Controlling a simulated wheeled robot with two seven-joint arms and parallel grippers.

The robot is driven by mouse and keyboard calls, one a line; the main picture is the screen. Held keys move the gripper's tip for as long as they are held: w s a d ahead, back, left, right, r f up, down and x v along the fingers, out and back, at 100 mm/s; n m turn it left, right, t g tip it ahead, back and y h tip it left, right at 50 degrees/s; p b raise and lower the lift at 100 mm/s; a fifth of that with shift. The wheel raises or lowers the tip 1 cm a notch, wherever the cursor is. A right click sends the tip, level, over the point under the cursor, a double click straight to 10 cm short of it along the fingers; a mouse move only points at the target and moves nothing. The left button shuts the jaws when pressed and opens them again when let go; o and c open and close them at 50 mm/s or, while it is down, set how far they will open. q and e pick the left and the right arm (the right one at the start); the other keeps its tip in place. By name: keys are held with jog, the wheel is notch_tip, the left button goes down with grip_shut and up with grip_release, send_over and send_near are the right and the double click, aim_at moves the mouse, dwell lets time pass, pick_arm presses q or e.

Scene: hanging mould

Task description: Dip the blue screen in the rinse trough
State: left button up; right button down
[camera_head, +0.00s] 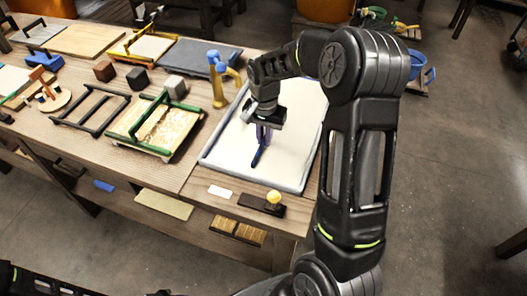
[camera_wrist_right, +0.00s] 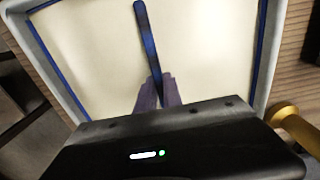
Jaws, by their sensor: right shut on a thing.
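The grey-rimmed trough (camera_head: 216,145) lies at the right end of the table, with a pale cream surface inside. My right gripper (camera_head: 264,138) is over it, pointing down. Its purple fingers show in the wrist view (camera_wrist_right: 160,92) and are shut on the blue bar handle (camera_wrist_right: 147,38) of the blue screen. Thin blue frame edges (camera_wrist_right: 261,45) run just inside the trough walls in the wrist view, so the screen appears to sit within the rim. I cannot tell how deep it is or whether it touches the bottom. My left gripper is not in view.
A yellow tap with a blue knob (camera_head: 214,62) stands at the trough's left edge. A green-handled framed screen (camera_head: 160,122) and a dark empty frame (camera_head: 91,108) lie further left.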

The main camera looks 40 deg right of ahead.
jog(key=shift+s+a, duration=0.1)
jog(key=shift+a, duration=0.1)
dwell(0.4)
notch_tip(320, 180, up, 11)
jog(key=p, duration=0.8)
dwell(1.3)
notch_tip(320, 180, up, 4)
jog(key=p, duration=0.3)
